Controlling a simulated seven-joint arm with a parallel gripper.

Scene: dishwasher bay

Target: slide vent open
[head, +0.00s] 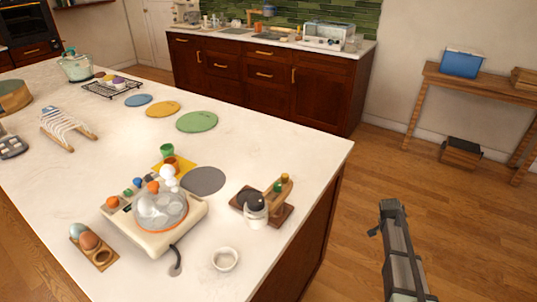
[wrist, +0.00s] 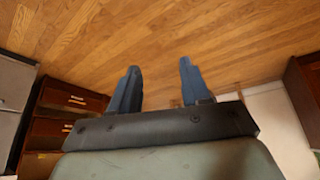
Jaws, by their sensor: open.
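I cannot make out a vent or its slider in either view. A cream appliance (head: 188,221) with a clear dome (head: 160,208), small coloured knobs and a dark cord stands on the near part of the white island; any vent on it is too small to tell. My gripper (wrist: 158,68) is open and empty in the wrist view, its two dark fingers apart with only wooden floor beyond. In the head view my arm (head: 400,255) is at the lower right, off the island's right edge and apart from the appliance.
The white island top (head: 270,150) holds a wooden stand with a jar (head: 257,215), a white bowl (head: 225,259), an egg holder (head: 97,255), a grey disc (head: 204,180) and a green disc (head: 197,122). A wooden side table (head: 480,80) stands right. Floor between is clear.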

